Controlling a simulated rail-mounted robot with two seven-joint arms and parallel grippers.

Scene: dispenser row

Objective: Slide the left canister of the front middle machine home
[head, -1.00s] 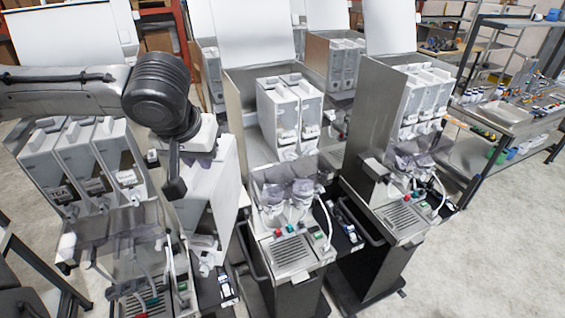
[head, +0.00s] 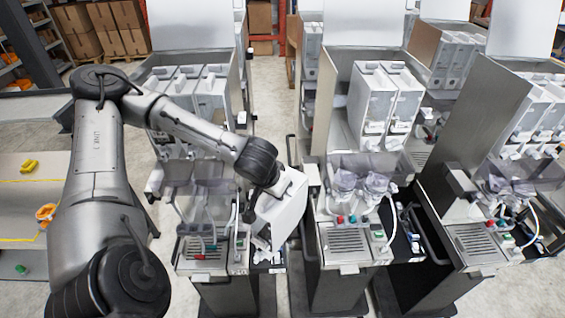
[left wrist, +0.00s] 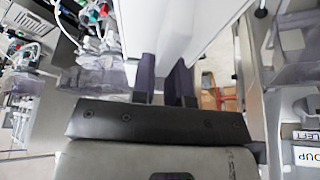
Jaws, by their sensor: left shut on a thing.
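The front middle machine (head: 322,125) is grey with a raised white lid. Two white canisters (head: 388,100) stand side by side in its bay, with open space to their left. My left gripper (left wrist: 167,78) is shut on a white canister (head: 282,212), held in the air in front of the gap between the left and middle machines, left of the middle machine's bay. In the left wrist view the canister (left wrist: 170,25) fills the top centre between the dark fingers. In the head view my wrist hides the grip. My right gripper is not in view.
The left machine (head: 245,100) holds several canisters and stands close to the held one. The right machine (head: 490,120) stands beyond. Clear cups with tubes (head: 360,185) and a drip tray (head: 347,240) jut from the middle machine's front. Floor shows between machines.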

